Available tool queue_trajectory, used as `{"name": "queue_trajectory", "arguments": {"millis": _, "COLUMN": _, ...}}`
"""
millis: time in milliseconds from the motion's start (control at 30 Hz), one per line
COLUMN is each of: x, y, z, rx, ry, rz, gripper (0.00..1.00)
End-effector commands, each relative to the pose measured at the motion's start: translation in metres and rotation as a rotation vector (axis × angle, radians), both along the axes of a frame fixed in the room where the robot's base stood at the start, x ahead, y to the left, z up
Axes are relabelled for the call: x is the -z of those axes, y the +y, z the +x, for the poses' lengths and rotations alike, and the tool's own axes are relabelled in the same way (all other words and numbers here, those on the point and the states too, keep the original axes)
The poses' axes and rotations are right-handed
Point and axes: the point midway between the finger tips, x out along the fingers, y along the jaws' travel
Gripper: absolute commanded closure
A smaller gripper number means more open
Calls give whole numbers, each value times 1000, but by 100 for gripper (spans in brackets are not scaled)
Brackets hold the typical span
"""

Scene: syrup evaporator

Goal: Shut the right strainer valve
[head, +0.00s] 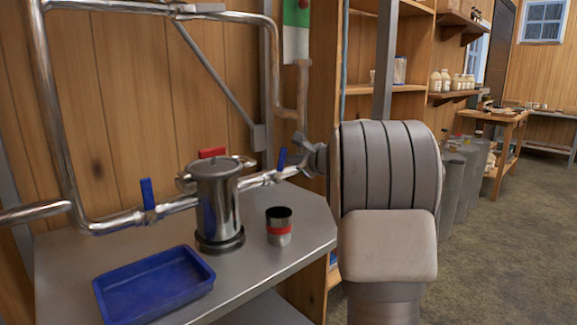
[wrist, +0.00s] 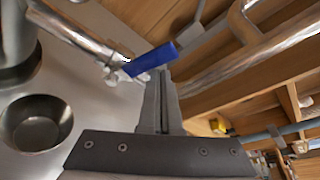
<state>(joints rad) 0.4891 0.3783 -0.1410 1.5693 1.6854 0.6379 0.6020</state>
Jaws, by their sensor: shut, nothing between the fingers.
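The right strainer valve's blue handle (head: 281,159) stands up from the pipe, right of the steel strainer (head: 217,195) in the head view. In the wrist view the same blue handle (wrist: 152,59) slants across the pipe at the fingertips. My gripper (wrist: 161,78) is shut and empty, its tips beside or against the handle's free end; I cannot tell if they touch. In the head view my gripper (head: 302,142) is small, just right of the handle, and partly hidden by my arm. The left valve's blue handle (head: 147,194) also stands up from its pipe.
A steel cup with a red band (head: 279,227) and a blue tray (head: 153,286) stand on the metal bench (head: 256,262). A vertical pipe (head: 302,90) comes down behind my gripper. Wooden shelves (head: 408,89) stand behind my arm; open floor lies at right.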

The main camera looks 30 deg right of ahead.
Motion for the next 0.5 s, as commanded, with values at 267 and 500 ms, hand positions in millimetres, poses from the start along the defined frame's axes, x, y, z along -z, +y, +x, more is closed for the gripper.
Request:
{"name": "queue_trajectory", "arguments": {"millis": 267, "x": -6, "y": 10, "z": -2, "rx": -2, "ry": -2, "rz": 0, "gripper": 100}}
{"name": "queue_trajectory", "arguments": {"millis": 500, "x": -8, "y": 16, "z": -4, "rx": -2, "ry": -2, "rz": 0, "gripper": 100}}
